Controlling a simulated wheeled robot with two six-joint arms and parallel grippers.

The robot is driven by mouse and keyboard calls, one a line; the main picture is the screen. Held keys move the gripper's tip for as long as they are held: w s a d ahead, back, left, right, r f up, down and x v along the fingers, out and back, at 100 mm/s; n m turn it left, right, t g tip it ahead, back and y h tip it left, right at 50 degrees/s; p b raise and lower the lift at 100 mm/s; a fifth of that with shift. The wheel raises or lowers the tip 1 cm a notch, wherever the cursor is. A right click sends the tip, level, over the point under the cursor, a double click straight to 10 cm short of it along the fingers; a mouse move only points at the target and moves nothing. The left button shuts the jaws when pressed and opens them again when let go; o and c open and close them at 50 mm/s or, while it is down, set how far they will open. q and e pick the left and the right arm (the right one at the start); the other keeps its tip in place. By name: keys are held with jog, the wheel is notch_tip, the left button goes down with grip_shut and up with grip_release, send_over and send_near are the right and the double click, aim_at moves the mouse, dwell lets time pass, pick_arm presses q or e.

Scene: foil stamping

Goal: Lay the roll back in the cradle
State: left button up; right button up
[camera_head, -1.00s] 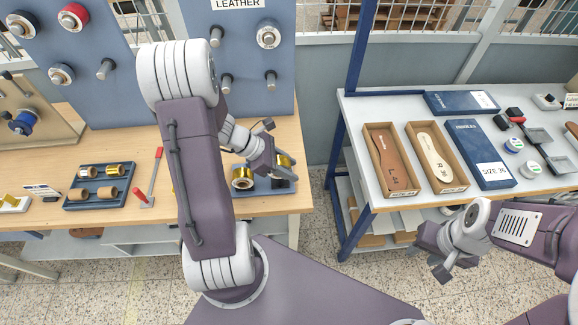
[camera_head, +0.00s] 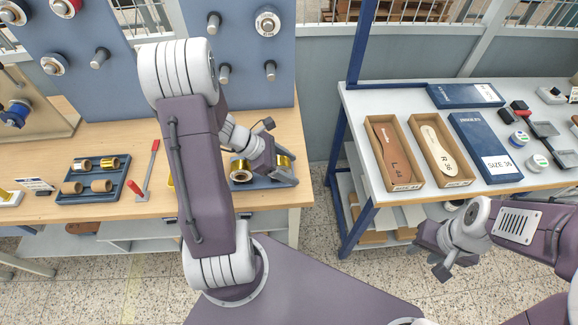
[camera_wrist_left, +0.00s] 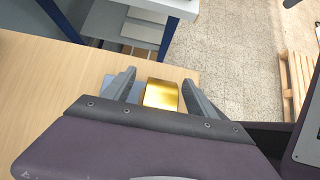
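A gold foil roll (camera_head: 241,170) lies on or just over the grey-blue cradle (camera_head: 274,184) at the right end of the wooden bench. Gold shows on both sides of my left gripper (camera_head: 262,163), which covers the middle. In the left wrist view the roll (camera_wrist_left: 161,94) sits between the fingers of the left gripper (camera_wrist_left: 160,86), with a gap on each side, so it looks open around the roll. Where the roll meets the cradle is mostly hidden. My right gripper (camera_head: 438,264) hangs above the floor in front of the right table; its fingers are unclear.
A tray (camera_head: 93,186) with several small rolls and a red-handled tool (camera_head: 146,172) stand left on the bench. A blue pegboard (camera_head: 245,90) rises behind the cradle. Open insole boxes (camera_head: 393,150) and a blue box (camera_head: 485,147) stand on the right table.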

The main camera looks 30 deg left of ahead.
pick_arm(q)
jog(key=p+v, duration=0.1)
jog(key=v, duration=0.8)
